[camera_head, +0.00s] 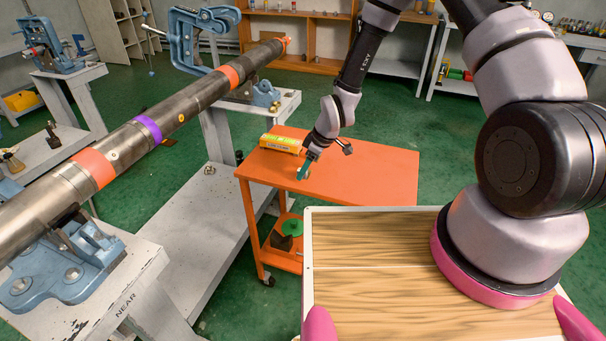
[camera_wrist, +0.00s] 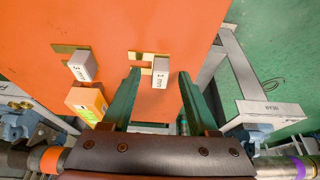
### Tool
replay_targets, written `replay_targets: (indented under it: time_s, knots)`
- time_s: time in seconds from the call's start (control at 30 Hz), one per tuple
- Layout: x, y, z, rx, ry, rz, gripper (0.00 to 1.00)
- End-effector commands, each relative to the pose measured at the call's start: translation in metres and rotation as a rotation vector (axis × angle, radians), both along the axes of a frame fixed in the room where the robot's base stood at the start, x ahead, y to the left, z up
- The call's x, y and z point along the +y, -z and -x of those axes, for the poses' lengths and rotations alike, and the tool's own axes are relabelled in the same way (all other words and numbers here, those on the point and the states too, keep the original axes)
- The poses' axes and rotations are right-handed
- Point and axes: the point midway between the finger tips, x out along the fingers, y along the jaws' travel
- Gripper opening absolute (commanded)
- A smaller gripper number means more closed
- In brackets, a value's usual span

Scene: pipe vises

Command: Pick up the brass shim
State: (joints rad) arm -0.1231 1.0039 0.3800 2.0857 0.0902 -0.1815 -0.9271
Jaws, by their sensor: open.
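A flat brass shim (camera_wrist: 134,56) with a pale grey tag (camera_wrist: 161,73) marked "1 mm" lies on the orange cart top in the wrist view. A second brass shim (camera_wrist: 66,48), with a grey tag (camera_wrist: 83,66) that appears to read "3 mm", lies to its left. My gripper (camera_wrist: 158,73) is open, its two green fingers apart with the 1 mm tag between their tips in the picture. I see no contact, and the height gap cannot be told. In the head view my gripper (camera_head: 306,164) is low over the cart; the shims cannot be made out there.
The orange cart (camera_head: 370,172) also carries a yellow box (camera_head: 281,143) at its left rear, seen left of my fingers in the wrist view (camera_wrist: 87,103). A long pipe (camera_head: 120,146) in blue vises runs left of the cart. The cart's right side is clear.

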Motion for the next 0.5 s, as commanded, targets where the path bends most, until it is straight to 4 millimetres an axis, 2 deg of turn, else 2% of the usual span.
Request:
replay_targets:
  time_s: [0.3, 0.37, 0.4, 0.47, 0.5]
  knots:
    - [0.0026, 0.0059, -0.0013, -0.001, 0.0, -0.001, 0.6]
    - [0.0026, 0.0059, -0.0013, -0.001, 0.0, -0.001, 0.37]
    - [0.0025, 0.0059, -0.0012, -0.001, 0.0, -0.001, 0.22]
    - [0.0025, 0.0059, -0.0012, -0.001, 0.0, -0.001, 0.0]
    - [0.0025, 0.0058, -0.0012, -0.001, 0.0, -0.001, 0.0]
